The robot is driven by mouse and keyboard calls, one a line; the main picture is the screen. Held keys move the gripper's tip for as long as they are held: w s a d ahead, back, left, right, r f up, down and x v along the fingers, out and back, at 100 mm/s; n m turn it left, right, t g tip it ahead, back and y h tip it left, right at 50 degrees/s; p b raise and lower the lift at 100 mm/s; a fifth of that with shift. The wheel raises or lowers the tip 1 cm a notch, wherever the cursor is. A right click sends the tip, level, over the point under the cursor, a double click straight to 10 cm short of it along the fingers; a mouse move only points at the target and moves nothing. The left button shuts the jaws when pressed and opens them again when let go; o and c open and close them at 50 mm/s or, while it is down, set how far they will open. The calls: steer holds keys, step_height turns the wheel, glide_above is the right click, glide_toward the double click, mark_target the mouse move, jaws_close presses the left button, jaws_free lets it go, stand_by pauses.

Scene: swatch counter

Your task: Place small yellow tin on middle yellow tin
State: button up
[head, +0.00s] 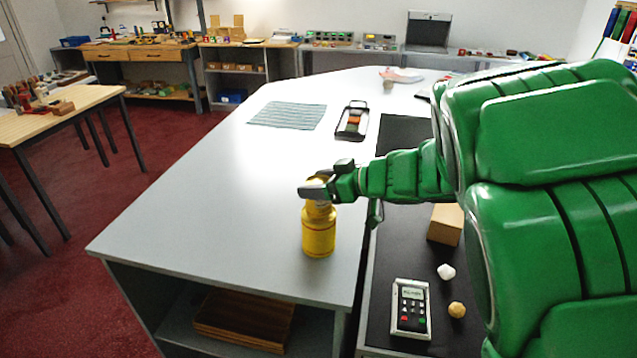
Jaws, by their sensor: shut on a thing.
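A wider yellow tin (318,239) stands upright on the grey counter near its front right part. A narrower yellow tin (319,211) is directly above it, in line with it. I take the narrower one for the small tin and the wider one for the middle tin. My gripper (316,189) is shut on the small yellow tin and hides much of its upper part. The two tins look touching or nearly so; I cannot tell if there is a gap.
The grey counter (190,212) is clear left of the tins. A striped cloth (288,115) and a black tray with coloured pieces (352,120) lie farther back. On the dark surface at right are a calculator-like device (410,308), a wooden block (445,224) and two small lumps.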

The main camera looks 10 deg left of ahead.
steer(key=shift+f, duration=0.15)
steer(key=o, duration=1.3)
steer(key=shift+c, duration=0.2)
steer(key=shift+d+r, duration=0.15)
steer(key=shift+r, duration=0.1)
steer(key=v, duration=1.1)
steer(key=shift+d, duration=0.35)
steer(key=shift+s+r, duration=0.1)
